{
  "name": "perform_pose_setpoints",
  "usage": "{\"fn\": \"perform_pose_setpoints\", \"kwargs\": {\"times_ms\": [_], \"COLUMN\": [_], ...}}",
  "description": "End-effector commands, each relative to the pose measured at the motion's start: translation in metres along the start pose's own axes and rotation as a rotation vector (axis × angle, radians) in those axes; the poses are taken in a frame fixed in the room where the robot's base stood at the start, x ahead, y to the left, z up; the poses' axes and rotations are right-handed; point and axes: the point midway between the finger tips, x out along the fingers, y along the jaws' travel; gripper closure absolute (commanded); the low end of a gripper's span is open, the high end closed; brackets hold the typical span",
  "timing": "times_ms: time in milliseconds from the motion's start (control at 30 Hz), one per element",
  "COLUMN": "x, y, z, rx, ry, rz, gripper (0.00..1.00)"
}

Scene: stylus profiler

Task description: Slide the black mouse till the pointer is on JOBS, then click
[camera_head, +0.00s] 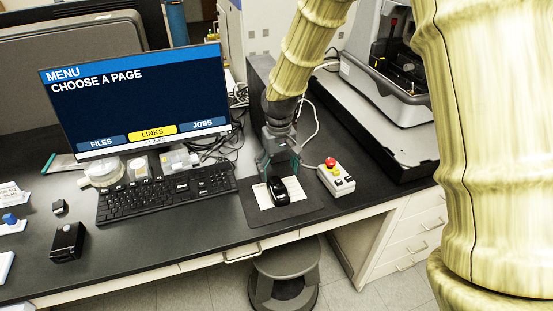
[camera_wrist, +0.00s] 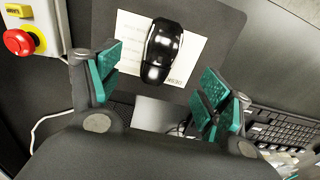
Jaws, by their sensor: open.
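The black mouse (camera_head: 279,191) lies on a white sheet on the dark mouse pad (camera_head: 258,216), right of the keyboard. My gripper (camera_head: 281,169) is over the pad, just behind the mouse, with its fingers spread. In the wrist view the mouse (camera_wrist: 161,50) lies ahead of the two teal fingertips (camera_wrist: 158,78), with its near end close to the line between them; I cannot tell whether either finger touches it. The monitor (camera_head: 136,98) reads "MENU, CHOOSE A PAGE". Its buttons are FILES (camera_head: 101,142), LINKS (camera_head: 152,132) and JOBS (camera_head: 202,125). LINKS is yellow; the other two are blue.
A control box with a red button (camera_head: 336,178) stands right of the pad, and its red button also shows in the wrist view (camera_wrist: 18,42). The keyboard (camera_head: 167,193) is left of the pad. The profiler (camera_head: 385,60) stands at the back right. The desk's front edge is near the pad.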

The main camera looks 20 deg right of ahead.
Motion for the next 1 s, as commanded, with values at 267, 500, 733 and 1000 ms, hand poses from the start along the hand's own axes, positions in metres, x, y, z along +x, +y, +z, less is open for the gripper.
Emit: {"fn": "perform_pose_setpoints", "kwargs": {"times_ms": [267,500,733,1000], "x": [0.036,0.062,0.077,0.082], "y": [-0.001,-0.003,-0.003,-0.003], "z": [-0.001,-0.001,-0.002,-0.002], "rx": [-0.001,-0.004,-0.004,-0.004], "ry": [-0.004,-0.004,-0.002,-0.001], "rz": [0.000,0.000,0.000,-0.001], "gripper": [0.22,0.22,0.22,0.22]}}
